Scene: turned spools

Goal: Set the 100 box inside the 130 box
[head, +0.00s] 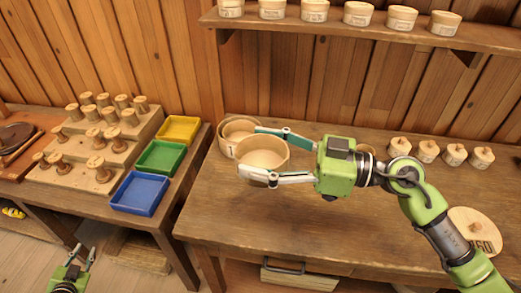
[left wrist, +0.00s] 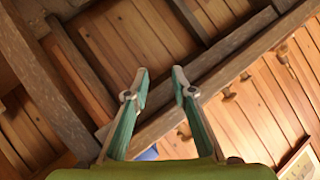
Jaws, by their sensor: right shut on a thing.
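A round open wooden box (head: 262,160) is between the fingers of my right gripper (head: 263,154), which is shut on it, one finger on its far side and one on its near side. Its number is not legible, so I cannot tell whether it is the 100 box. Just behind it, at the bench's left end, stands a wider round box (head: 224,147) with a smaller round box (head: 239,127) inside; the held box partly hides both, and no numbers show. My left gripper (head: 84,252) is open and empty, low at the left; its spread fingers show in the left wrist view (left wrist: 160,75).
Several small knobbed lids (head: 427,151) stand at the bench's back right, and a large round lid (head: 474,232) lies at the right. A shelf (head: 350,30) with small boxes hangs above. Spools (head: 97,138) and coloured trays (head: 160,158) fill the left table. The bench front (head: 240,220) is clear.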

